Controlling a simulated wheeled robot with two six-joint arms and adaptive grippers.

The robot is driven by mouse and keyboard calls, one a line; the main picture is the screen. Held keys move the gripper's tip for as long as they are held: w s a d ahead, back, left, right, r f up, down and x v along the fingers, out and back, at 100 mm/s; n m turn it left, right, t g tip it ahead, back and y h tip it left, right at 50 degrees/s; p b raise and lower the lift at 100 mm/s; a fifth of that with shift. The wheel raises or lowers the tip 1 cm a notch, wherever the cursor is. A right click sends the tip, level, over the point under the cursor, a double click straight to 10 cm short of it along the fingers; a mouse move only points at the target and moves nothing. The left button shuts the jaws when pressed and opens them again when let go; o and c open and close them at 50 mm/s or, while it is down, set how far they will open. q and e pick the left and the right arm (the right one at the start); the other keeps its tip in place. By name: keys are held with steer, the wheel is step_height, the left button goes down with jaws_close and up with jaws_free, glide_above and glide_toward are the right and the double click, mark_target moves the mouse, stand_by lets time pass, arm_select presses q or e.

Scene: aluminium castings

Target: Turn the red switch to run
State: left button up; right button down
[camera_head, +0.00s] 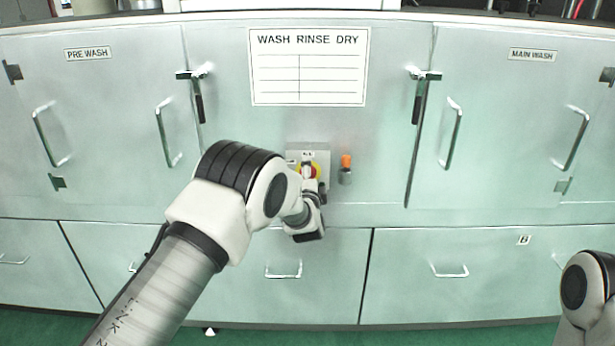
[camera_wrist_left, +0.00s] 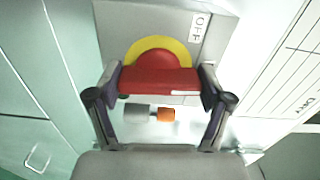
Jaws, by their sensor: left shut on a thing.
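The red switch (camera_wrist_left: 158,82) is a red bar handle on a yellow round plate (camera_wrist_left: 183,52), on a grey box on the cabinet front. In the left wrist view the bar runs across the picture between my left gripper's fingers (camera_wrist_left: 160,88), which are shut on its two ends. A white mark shows near its right end. A label reading OFF (camera_wrist_left: 198,27) is at the upper right of the plate. In the head view my left gripper (camera_head: 308,185) covers much of the switch; the grey box (camera_head: 322,157) shows behind it. My right gripper is out of view.
An orange-topped grey fitting (camera_head: 346,164) sticks out just right of the box; it also shows below the switch in the wrist view (camera_wrist_left: 165,115). Door handles (camera_head: 166,135) and latches (camera_head: 418,98) stand out to both sides. The WASH RINSE DRY sign (camera_head: 308,66) is above.

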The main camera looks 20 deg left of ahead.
arm_select(q)
steer(key=shift+m, duration=0.5)
steer(key=o, duration=1.1)
steer(key=v, duration=1.2)
